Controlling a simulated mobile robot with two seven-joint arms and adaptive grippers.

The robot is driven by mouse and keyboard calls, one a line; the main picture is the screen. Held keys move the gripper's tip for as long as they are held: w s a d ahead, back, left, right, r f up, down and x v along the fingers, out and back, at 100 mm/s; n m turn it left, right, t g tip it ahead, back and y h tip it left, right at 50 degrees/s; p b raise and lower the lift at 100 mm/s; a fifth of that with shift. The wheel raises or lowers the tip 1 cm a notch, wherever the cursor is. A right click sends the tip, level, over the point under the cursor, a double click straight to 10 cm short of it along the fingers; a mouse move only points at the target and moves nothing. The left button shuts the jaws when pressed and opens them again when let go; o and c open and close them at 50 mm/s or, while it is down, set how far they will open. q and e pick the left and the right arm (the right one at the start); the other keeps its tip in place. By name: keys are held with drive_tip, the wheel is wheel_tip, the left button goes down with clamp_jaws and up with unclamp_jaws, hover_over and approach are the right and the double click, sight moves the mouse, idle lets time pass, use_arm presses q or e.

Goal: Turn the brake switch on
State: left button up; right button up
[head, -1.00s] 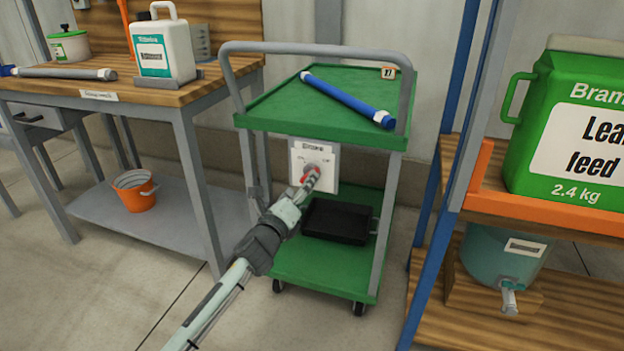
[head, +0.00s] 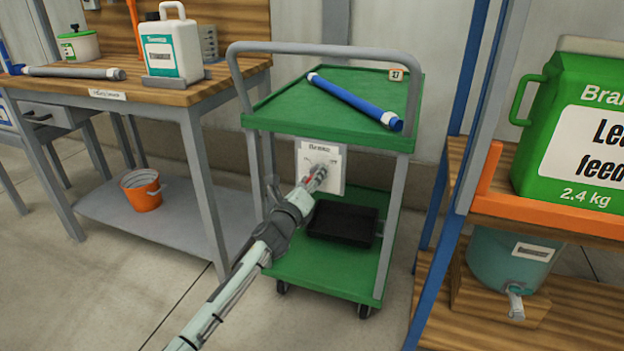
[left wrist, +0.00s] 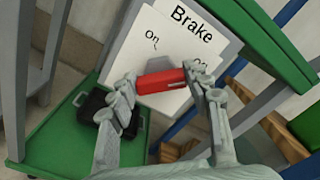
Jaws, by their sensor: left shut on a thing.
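The brake switch is a red handle (left wrist: 162,81) in front of a white panel (left wrist: 163,42) labelled "Brake", with "On" at the left and a partly hidden mark at the right. In the head view the panel (head: 332,160) hangs under the top tray of a green cart. My left gripper (head: 318,174) reaches the panel from below left. In the left wrist view its fingers (left wrist: 160,88) are shut on the red handle, one at each end. In the head view the fingers hide most of the handle. My right gripper is not in view.
The green cart (head: 290,108) carries a blue tube (head: 350,98) on top and a black tray (head: 342,222) on its lower shelf. A workbench (head: 120,95) stands left, a shelf with a green jug (head: 548,120) right. Floor is clear in front of the bench.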

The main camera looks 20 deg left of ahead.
use_arm(q)
drive_tip(key=shift+c, duration=0.6)
drive_tip(key=shift+n, duration=0.4)
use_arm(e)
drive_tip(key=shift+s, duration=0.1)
use_arm(q)
drive_tip(key=n+p, duration=0.1)
drive_tip(key=n, duration=0.4)
drive_tip(key=n+p, duration=0.1)
drive_tip(key=n, duration=0.5)
drive_tip(key=n+p, duration=0.1)
drive_tip(key=n, duration=0.5)
drive_tip(key=shift+f, duration=0.4)
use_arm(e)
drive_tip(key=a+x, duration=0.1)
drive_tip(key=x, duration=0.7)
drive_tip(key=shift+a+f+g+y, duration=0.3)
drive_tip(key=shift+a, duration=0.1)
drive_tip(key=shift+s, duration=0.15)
